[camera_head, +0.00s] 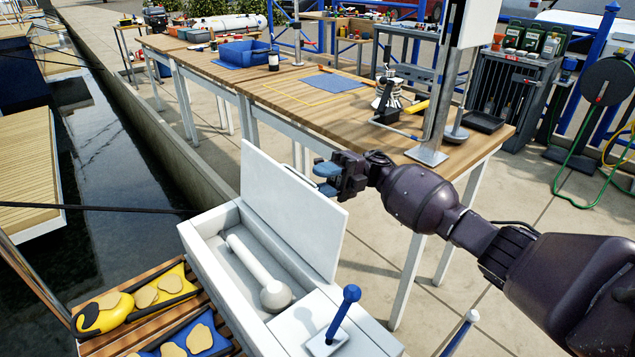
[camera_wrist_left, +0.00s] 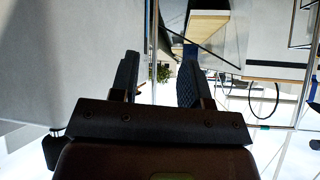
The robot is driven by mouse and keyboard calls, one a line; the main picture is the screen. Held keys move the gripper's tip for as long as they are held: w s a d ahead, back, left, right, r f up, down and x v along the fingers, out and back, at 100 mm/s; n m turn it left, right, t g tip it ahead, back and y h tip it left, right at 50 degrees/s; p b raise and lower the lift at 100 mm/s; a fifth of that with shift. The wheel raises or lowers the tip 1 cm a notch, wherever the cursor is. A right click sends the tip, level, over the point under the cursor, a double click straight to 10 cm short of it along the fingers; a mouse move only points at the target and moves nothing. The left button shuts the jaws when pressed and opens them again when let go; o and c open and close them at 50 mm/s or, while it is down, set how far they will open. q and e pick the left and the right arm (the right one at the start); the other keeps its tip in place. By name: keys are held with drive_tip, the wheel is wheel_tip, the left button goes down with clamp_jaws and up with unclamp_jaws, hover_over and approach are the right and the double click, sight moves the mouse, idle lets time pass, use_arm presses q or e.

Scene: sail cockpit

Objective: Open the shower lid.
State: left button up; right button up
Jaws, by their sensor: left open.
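The white shower lid (camera_head: 292,205) stands raised, nearly upright, on the right side of a white box (camera_head: 205,235). The box is open, and a white shower handset (camera_head: 258,270) lies inside.
A blue-knobbed lever (camera_head: 338,315) stands on the box's near end. Slatted seating with yellow and blue trays (camera_head: 205,340) lies left of it. A long wooden workbench (camera_head: 300,92) stands behind the lid. Dark water (camera_head: 130,170) lies at the left.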

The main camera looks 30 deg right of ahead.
use_arm(q)
drive_tip(key=shift+w+d+r+m+b, duration=0.1)
drive_tip(key=shift+w+d+m+b, duration=0.2)
drive_tip(key=shift+w+b, duration=0.5)
use_arm(e)
drive_tip(key=v, duration=0.9)
drive_tip(key=shift+d, duration=0.3)
use_arm(q)
drive_tip(key=shift+s+a, duration=0.1)
drive_tip(key=shift+s, duration=0.25)
use_arm(e)
drive_tip(key=shift+f, duration=0.2)
